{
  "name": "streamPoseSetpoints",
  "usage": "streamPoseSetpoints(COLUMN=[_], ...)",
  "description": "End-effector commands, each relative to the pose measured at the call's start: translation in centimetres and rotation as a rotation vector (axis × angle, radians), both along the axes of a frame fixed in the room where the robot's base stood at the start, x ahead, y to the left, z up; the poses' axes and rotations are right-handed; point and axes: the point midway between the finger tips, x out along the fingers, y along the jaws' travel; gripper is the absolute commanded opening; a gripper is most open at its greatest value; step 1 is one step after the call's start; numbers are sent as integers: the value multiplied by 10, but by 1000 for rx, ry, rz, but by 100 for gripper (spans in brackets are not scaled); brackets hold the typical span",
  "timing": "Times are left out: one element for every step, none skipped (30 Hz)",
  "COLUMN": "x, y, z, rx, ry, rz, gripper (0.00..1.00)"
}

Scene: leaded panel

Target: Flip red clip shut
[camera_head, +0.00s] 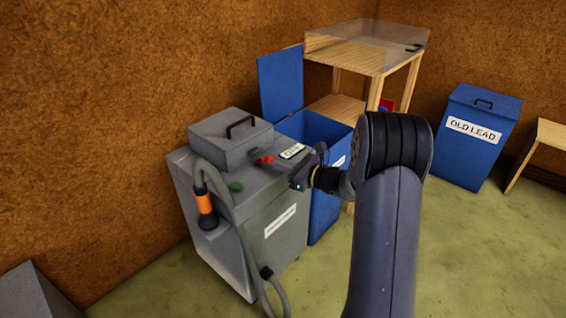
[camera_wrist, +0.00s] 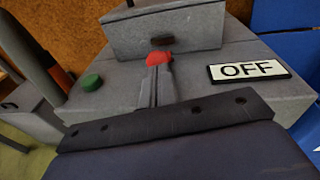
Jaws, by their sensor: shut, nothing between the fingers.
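A small red piece, which I take for the red clip (camera_head: 265,160), sits on top of the grey machine (camera_head: 245,195), in front of its raised grey box. It also shows in the wrist view (camera_wrist: 160,58), just beyond my fingertips. My gripper (camera_head: 298,182) is at the machine's right edge in the head view. In the wrist view its fingers (camera_wrist: 158,72) are together and empty, pointing at the red piece. They overlap its lower edge in the picture; I cannot tell whether they touch it. Whether the clip stands open or shut is not clear.
An "OFF" plate (camera_wrist: 248,70) and a green button (camera_wrist: 91,83) flank the red piece. A grey hose with an orange part (camera_head: 204,203) hangs at the machine's front left. An open blue bin (camera_head: 325,205), a wooden bench (camera_head: 365,55) and an "OLD LEAD" bin (camera_head: 472,135) stand right.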

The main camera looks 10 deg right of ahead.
Motion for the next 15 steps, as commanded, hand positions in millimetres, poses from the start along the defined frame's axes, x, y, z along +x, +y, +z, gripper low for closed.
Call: streamPoseSetpoints(x=[0, 1, 1, 1, 1, 1, 2, 2, 3, 3, 3, 4, 4, 5, 6], y=[0, 0, 0, 1, 1, 1, 2, 2, 2, 3, 3, 4, 4, 4, 5], z=[4, 4, 5, 6, 7, 9, 10, 12, 14, 15, 17, 19, 21, 22, 25], rx=[-4, -7, -11, -15, -19, -25, -30, -35, -43, -49, -57, -67, -74, -83, -93], ry=[6, 10, 15, 19, 25, 33, 39, 47, 58, 67, 76, 89, 100, 112, 127], rz=[0, 0, 0, -1, 1, 1, 1, 0, 0, 1, 1, 1, 2, 1, 1], gripper=[0, 0, 0, 0, 0, 0, 0, 0, 0, 0, 0, 0, 0, 0, 0])
